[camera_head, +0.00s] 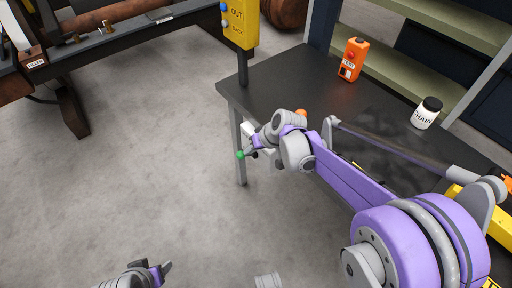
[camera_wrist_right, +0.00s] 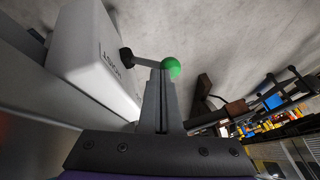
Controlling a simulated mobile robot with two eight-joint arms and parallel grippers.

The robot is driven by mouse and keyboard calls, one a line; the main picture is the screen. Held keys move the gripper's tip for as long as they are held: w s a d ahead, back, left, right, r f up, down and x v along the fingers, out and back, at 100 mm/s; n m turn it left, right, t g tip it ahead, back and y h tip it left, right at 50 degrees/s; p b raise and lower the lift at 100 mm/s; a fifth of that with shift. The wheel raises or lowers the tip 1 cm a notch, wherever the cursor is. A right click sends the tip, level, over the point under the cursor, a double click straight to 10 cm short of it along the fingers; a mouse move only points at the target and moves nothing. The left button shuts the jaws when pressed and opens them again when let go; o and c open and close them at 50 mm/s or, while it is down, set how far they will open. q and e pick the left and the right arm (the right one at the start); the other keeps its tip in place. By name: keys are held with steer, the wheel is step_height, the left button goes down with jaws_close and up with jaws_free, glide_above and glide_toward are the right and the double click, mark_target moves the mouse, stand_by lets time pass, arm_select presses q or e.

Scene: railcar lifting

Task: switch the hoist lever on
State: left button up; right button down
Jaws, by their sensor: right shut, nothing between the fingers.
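The hoist box is white and marked HOIST; it is fixed at the table's left side and fills the upper left of the right wrist view (camera_wrist_right: 95,50). Its lever is a grey rod (camera_wrist_right: 147,62) ending in a green knob (camera_wrist_right: 172,67). In the head view the green knob (camera_head: 240,155) shows just left of my right gripper (camera_head: 251,153). In the wrist view my right gripper's shut fingers (camera_wrist_right: 160,85) reach up to the rod just below the knob; I cannot tell whether they touch. My left gripper (camera_head: 163,271) is low in the head view, away from the lever.
The dark table (camera_head: 285,75) carries an orange pendant box (camera_head: 353,60) and a white CHAIN jar (camera_head: 426,113). A yellow control box (camera_head: 238,22) stands behind its left corner. A dark rail frame (camera_head: 100,38) is at upper left. The floor left of the table is clear.

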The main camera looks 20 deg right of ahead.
stand_by(0.4)
steer(key=shift+s+a+h, duration=0.15)
steer(key=shift+a+h, duration=0.1)
steer(key=shift+h, duration=0.05)
steer(key=shift+a+f, duration=0.1)
steer(key=shift+f, duration=0.05)
steer(key=shift+s+a+f+n+t+h, duration=0.15)
steer(key=shift+a+f+n+t+h, duration=0.1)
steer(key=shift+a+h, duration=0.2)
steer(key=shift+s+a+f+n+t+h, duration=0.1)
steer(key=shift+a+f+n+t+h, duration=0.15)
steer(key=shift+h, duration=0.3)
step_height(320, 180, down, 8)
steer(key=s+a+n+t+h+b, duration=0.1)
steer(key=a+n+t+h+b, duration=0.1)
steer(key=h, duration=0.5)
steer(key=shift+a+t+b, duration=0.4)
steer(key=shift+t+b, duration=0.2)
steer(key=shift+b, duration=0.55)
steer(key=shift+r, duration=0.15)
